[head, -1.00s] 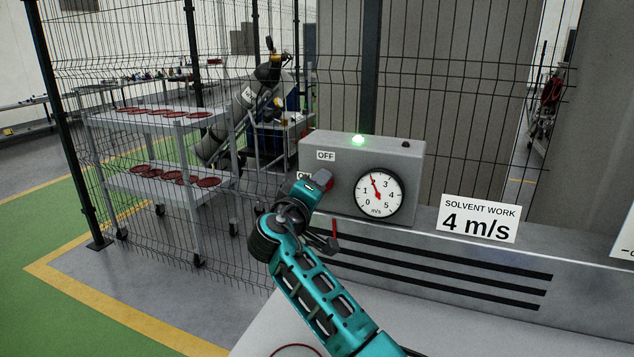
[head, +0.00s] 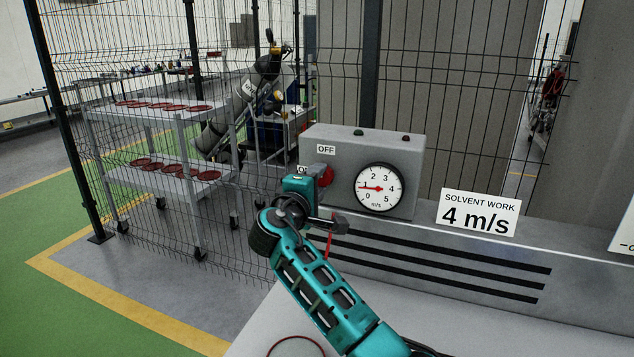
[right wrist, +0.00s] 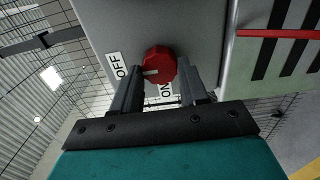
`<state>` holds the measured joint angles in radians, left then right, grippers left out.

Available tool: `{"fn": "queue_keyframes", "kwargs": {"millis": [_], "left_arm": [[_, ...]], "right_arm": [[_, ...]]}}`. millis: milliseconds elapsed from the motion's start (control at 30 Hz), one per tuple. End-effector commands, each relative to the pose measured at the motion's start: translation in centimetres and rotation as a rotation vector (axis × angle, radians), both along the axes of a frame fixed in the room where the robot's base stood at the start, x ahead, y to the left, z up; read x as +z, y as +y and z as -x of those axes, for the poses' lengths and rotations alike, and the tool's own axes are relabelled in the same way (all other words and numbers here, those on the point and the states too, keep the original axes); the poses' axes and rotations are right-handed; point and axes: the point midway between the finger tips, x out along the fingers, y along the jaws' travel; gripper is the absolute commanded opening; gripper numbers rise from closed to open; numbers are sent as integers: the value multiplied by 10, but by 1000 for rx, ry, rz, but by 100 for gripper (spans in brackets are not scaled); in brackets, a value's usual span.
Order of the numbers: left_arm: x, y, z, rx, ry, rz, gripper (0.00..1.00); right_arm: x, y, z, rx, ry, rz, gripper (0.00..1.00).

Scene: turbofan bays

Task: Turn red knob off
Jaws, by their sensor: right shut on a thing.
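The red knob (head: 326,174) is on the front of a grey control box (head: 400,152), below a white OFF label (head: 326,149). My right gripper (head: 317,180) is at the knob and covers part of it. In the right wrist view the knob (right wrist: 160,62) sits between the two dark fingers of the right gripper (right wrist: 158,82), which are shut on it. Its white mark points left, toward the OFF label (right wrist: 118,66); the ON label (right wrist: 166,89) is partly hidden. The round gauge (head: 380,189) has its red needle pointing left, near 1. My left gripper is not in view.
Two lamps on the box top, left (head: 358,132) and right (head: 405,137), are dark. A sign (head: 480,212) reads SOLVENT WORK 4 m/s. A wire fence stands behind, with a cart (head: 165,120) of red discs and another robot arm (head: 240,105) beyond it.

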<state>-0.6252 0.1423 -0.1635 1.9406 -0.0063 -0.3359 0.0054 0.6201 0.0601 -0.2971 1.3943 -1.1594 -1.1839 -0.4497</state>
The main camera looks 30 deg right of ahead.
Motion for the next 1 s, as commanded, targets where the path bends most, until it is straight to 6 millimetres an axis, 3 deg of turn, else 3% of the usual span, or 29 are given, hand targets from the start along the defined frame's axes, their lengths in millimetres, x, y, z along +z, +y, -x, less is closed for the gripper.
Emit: {"fn": "queue_keyframes", "kwargs": {"millis": [267, 300, 533, 833, 1000], "left_arm": [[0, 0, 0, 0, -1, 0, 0], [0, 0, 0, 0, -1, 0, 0], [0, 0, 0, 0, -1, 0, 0], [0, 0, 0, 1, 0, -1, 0], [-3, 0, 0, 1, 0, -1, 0]], "right_arm": [[-1, 0, 0, -1, 6, 3, 13], [-1, 0, 0, -1, 6, 3, 46], [-1, 0, 0, 0, 3, 1, 68], [-1, 3, 2, 1, 0, 0, 69], [-2, 19, 16, 4, 1, -3, 69]]}}
